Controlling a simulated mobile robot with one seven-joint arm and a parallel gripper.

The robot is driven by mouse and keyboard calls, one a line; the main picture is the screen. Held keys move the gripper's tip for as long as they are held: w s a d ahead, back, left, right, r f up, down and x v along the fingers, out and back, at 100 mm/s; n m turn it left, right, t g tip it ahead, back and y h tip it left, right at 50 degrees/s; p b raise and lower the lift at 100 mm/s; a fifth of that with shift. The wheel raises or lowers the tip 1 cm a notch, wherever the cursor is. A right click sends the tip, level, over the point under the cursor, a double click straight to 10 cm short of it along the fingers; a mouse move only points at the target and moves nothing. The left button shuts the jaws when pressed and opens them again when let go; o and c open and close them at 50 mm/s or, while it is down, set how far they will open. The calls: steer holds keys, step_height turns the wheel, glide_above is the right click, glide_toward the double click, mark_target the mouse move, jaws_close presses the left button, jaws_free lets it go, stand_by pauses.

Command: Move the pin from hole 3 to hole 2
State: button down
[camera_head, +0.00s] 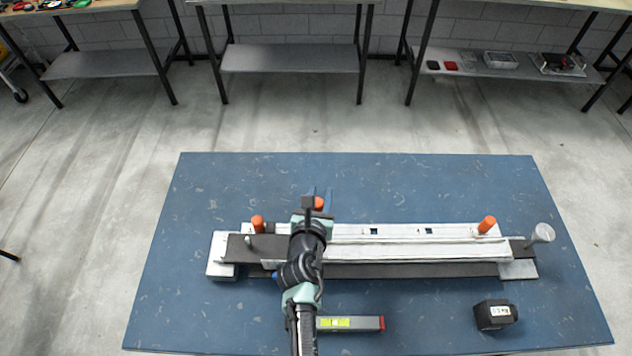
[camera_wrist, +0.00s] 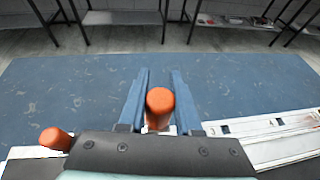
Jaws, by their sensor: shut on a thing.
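My gripper (camera_head: 319,196) is shut on an orange pin (camera_head: 319,204) above the middle-left of the white rail (camera_head: 350,231). In the wrist view the blue fingers (camera_wrist: 160,84) stand either side of this pin (camera_wrist: 158,108). Its top looks higher than the other pins' tops, but its lower end is hidden, so I cannot tell whether it is clear of the rail. Two dark square holes (camera_head: 373,231) (camera_head: 429,231) in the rail are empty, right of my gripper. Other orange pins stand at the rail's left end (camera_head: 258,224) and right end (camera_head: 487,225).
The rail assembly lies on a blue table (camera_head: 220,190). A grey knob-topped post (camera_head: 541,234) stands at its right end. A level (camera_head: 350,323) and a black block (camera_head: 495,314) lie in front. The table behind the rail is clear.

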steer(key=shift+f, duration=0.25)
